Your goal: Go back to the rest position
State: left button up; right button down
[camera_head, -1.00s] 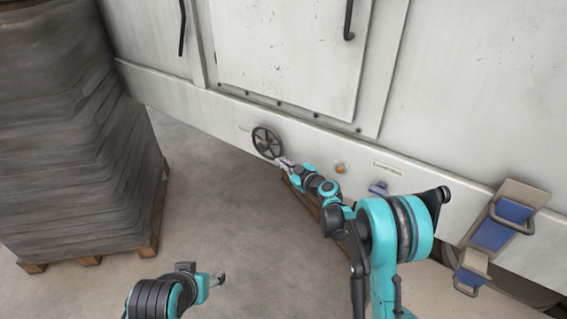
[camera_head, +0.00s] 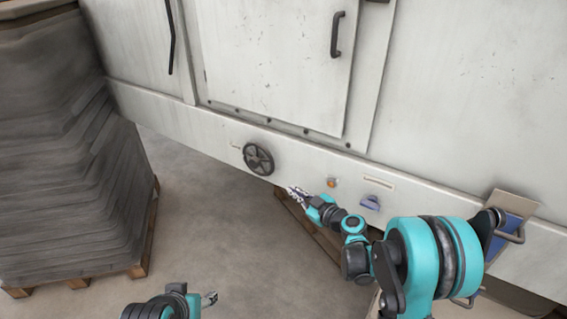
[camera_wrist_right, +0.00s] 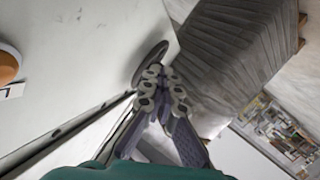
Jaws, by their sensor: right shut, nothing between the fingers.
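My right gripper (camera_head: 296,191) is in front of the machine's lower panel, to the right of and a little below a dark handwheel (camera_head: 258,158). It is shut and empty, with a visible gap between it and the wheel in the head view. In the right wrist view the shut fingers (camera_wrist_right: 164,72) overlap the edge of the handwheel (camera_wrist_right: 149,66). My left gripper (camera_head: 210,298) is low in the head view, over the floor and far from the machine. Its fingers are too small to tell open or shut.
A wrapped stack (camera_head: 60,150) on a pallet (camera_head: 78,283) stands left. Open floor (camera_head: 215,230) lies between.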

jog(key=s+r+m+g+h, duration=0.3)
jog(key=s+r+m, duration=0.1)
jog(key=s, duration=0.9)
jog(key=s+d+f+m+g+h, duration=0.1)
jog(key=s+d+m+h, duration=0.2)
jog(key=s, duration=0.7)
jog(key=s+d+f+m+g+h, duration=0.2)
jog(key=s+d, duration=0.4)
jog(key=s, duration=0.5)
jog(key=m+h, duration=0.1)
jog(key=m, duration=0.1)
jog(key=shift+s+d+m, duration=0.15)
jog(key=shift+d+m, duration=0.15)
jog(key=shift+d, duration=0.05)
